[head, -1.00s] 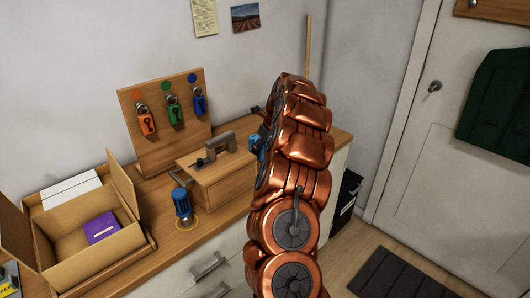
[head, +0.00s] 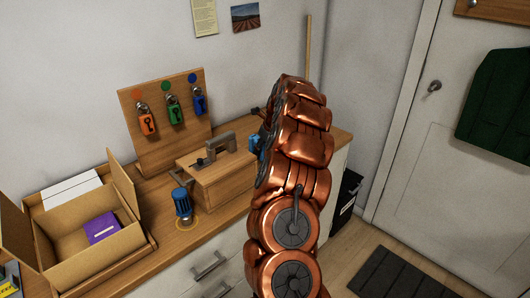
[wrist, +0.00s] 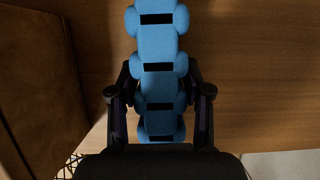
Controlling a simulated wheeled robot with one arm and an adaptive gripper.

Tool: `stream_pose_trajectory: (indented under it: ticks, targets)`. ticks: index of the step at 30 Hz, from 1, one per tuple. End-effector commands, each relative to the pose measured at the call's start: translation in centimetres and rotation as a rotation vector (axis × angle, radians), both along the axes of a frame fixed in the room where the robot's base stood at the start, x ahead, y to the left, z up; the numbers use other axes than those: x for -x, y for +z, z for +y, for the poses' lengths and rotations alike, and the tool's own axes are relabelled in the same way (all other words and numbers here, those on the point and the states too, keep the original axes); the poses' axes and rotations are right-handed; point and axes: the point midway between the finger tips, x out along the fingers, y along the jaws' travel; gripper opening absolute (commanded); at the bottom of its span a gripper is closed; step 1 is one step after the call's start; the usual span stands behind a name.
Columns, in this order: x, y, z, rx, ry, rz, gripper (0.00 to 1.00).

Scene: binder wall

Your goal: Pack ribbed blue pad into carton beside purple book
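The ribbed blue pad (wrist: 160,80) runs upright through the middle of the wrist view, with dark slots across its ribs. The fingers of my gripper (wrist: 160,92) lie close along both its sides and appear shut on it; the contact itself is dark. In the head view only a bit of the pad (head: 253,145) shows left of my arm, behind the wooden box, and my arm hides the gripper. The open carton (head: 100,262) stands at the left of the counter. The purple book (head: 102,227) lies inside it, toward its right side, with bare floor beside it.
A wooden box with a grey handle (head: 218,182) stands between carton and arm. A blue bottle-like item (head: 182,206) stands on the counter in front of it. A board with several padlocks (head: 165,115) is behind. The carton's flaps stand up at its sides.

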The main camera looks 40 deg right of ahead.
Motion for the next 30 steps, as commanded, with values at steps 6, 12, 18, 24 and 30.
stream_pose_trajectory:
  ticks: [6,12,18,24,30]
  targets:
    - [0.0,0.0,0.0,0.000,0.000,0.000,0.23]
    - [0.0,0.0,0.0,0.000,0.000,0.000,0.21]
    - [0.0,0.7,0.0,-0.001,0.001,0.000,0.21]
    - [-0.1,4.1,-0.1,0.004,0.001,-0.002,0.21]
    - [-0.1,7.3,-0.1,0.004,-0.001,-0.003,0.21]
